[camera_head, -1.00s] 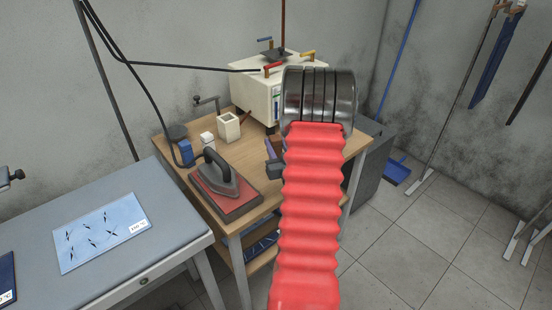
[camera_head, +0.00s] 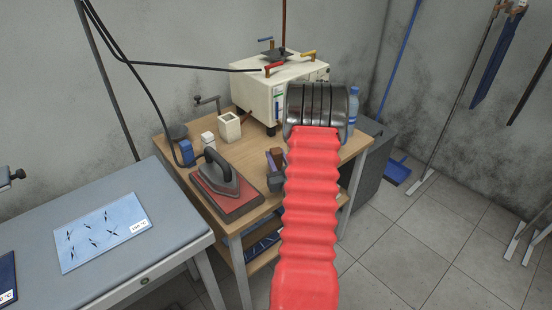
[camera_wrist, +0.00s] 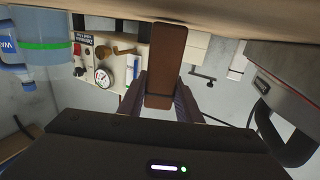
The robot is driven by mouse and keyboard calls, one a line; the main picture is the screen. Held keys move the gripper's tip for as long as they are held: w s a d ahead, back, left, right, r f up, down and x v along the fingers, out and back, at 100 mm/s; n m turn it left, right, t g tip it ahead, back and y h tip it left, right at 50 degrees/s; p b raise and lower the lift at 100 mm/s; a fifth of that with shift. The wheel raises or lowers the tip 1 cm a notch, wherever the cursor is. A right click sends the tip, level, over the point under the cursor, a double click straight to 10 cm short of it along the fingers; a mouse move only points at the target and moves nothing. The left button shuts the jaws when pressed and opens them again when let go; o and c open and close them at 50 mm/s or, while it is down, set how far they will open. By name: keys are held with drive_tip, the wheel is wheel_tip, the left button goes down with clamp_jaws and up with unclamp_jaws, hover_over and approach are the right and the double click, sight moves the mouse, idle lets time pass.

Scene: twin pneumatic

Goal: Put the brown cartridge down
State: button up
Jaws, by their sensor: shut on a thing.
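The brown cartridge (camera_wrist: 166,62) is a long block in the middle of the wrist view. My gripper (camera_wrist: 162,98) is shut on it, with one dark finger on each side. The cartridge's far end reaches to the wooden worktop (camera_wrist: 110,10), which runs along the top of this view. I cannot tell whether it touches the wood. In the head view my red-sleeved arm hides most of my gripper and the cartridge. Small dark parts (camera_head: 274,170) show just left of the sleeve, over the worktop, but I cannot tell what they are.
A grey table (camera_head: 165,215) is at left.

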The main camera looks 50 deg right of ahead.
drive_tip(key=shift+f, duration=0.25)
drive_tip(key=o, duration=1.2)
drive_tip(key=shift+c, duration=0.2)
drive_tip(key=shift+r, duration=0.1)
drive_tip(key=v, duration=1.2)
drive_tip(key=shift+s, duration=0.15)
